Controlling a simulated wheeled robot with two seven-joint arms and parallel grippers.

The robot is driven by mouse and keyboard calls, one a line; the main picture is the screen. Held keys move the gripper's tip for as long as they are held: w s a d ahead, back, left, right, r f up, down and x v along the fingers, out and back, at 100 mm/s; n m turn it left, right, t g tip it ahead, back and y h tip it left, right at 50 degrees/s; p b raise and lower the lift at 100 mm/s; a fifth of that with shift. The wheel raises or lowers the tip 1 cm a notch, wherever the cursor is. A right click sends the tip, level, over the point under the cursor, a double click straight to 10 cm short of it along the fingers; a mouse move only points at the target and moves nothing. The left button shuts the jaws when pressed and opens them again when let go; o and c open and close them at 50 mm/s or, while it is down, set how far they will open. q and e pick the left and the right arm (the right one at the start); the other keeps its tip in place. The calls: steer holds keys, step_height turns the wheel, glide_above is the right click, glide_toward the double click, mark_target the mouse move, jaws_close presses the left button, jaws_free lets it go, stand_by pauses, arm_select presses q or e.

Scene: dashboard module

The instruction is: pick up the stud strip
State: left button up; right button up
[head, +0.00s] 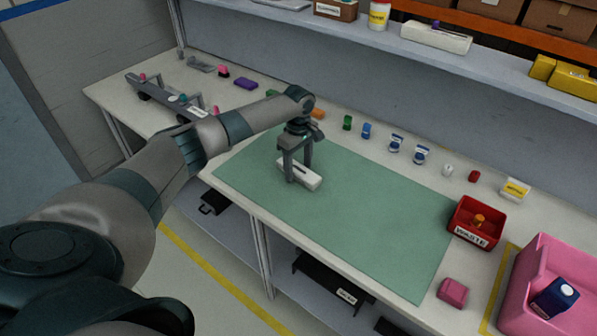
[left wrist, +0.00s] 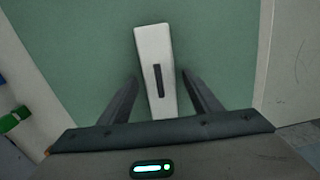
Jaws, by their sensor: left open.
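A white oblong block with a dark slot in its top, which I take to be the stud strip (head: 311,181), lies on the green mat (head: 350,225). In the left wrist view the strip (left wrist: 153,45) lies lengthwise between my fingers, its far end beyond the fingertips. My left gripper (head: 299,172) is open and low over the strip. In the left wrist view my left gripper (left wrist: 160,76) has one finger on each side, with visible gaps to the strip. My right gripper is not in view.
A red waste bin (head: 475,226) and a pink block (head: 453,291) are at the mat's right, with a large pink bin (head: 545,260) beyond. Several small coloured parts line the back of the bench. A long grey bracket (head: 172,97) lies at the left. The mat around the strip is clear.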

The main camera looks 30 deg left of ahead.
mark_target(301, 169)
arm_select(q)
steer(key=c, duration=1.2)
steer(key=shift+r, duration=0.1)
steer(key=shift+w+r+b, duration=0.1)
steer(key=shift+r+b, duration=0.2)
steer(key=shift+r, duration=0.15)
steer(key=r, duration=0.1)
steer(key=d+r+b, duration=0.1)
steer(key=r, duration=0.1)
steer(key=shift+r, duration=0.1)
steer(key=d+r+b, duration=0.3)
steer(key=d+r, duration=0.3)
steer(key=d, duration=0.4)
steer(key=shift+w+d+r, duration=0.35)
steer(key=shift+w+r, duration=0.05)
